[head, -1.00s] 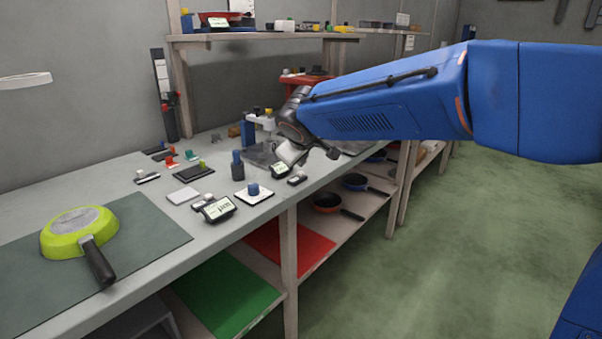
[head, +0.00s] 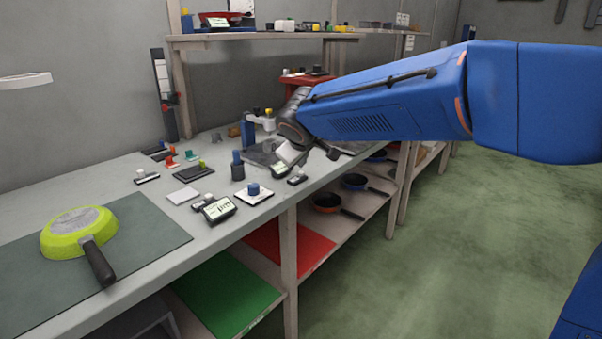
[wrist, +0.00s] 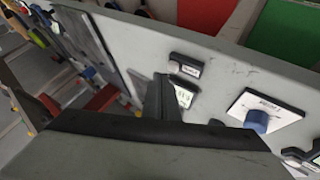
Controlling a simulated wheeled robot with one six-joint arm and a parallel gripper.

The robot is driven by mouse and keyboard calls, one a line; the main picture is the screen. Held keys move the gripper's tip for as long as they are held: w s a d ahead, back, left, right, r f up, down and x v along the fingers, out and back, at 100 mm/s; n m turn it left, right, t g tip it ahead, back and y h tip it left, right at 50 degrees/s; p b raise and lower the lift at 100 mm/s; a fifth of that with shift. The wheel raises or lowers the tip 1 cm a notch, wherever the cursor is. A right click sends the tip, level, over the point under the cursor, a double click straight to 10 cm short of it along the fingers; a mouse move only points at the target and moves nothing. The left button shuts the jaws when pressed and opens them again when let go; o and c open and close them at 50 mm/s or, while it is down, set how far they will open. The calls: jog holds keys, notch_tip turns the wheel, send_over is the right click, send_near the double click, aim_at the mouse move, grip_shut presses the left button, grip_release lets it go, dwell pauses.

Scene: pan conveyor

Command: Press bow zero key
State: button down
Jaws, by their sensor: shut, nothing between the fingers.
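My gripper (wrist: 161,82) is shut and empty, its dark fingers pointing down at the bench in the wrist view. Just right of the fingers is a small readout with a pale screen (wrist: 183,95), partly covered by them. Beyond it sits a small black block with a light labelled top (wrist: 186,67); it also shows in the head view (head: 297,179). The lettering is too small to tell which part is the bow zero key. In the head view my wrist hides the fingertips, so contact cannot be told.
A white plate with a blue knob (head: 254,191) and a tilted display (head: 219,209) stand left of the gripper. A green pan (head: 78,232) lies upside down on a dark mat (head: 150,225). Pans stand on the shelf below. The bench's front edge is close.

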jog(key=shift+f, duration=0.85)
dwell(0.8)
jog(key=shift+r, duration=0.95)
jog(key=shift+r, duration=0.1)
notch_tip(320, 180, up, 5)
jog(key=shift+f, duration=0.1)
dwell(0.6)
dwell(0.4)
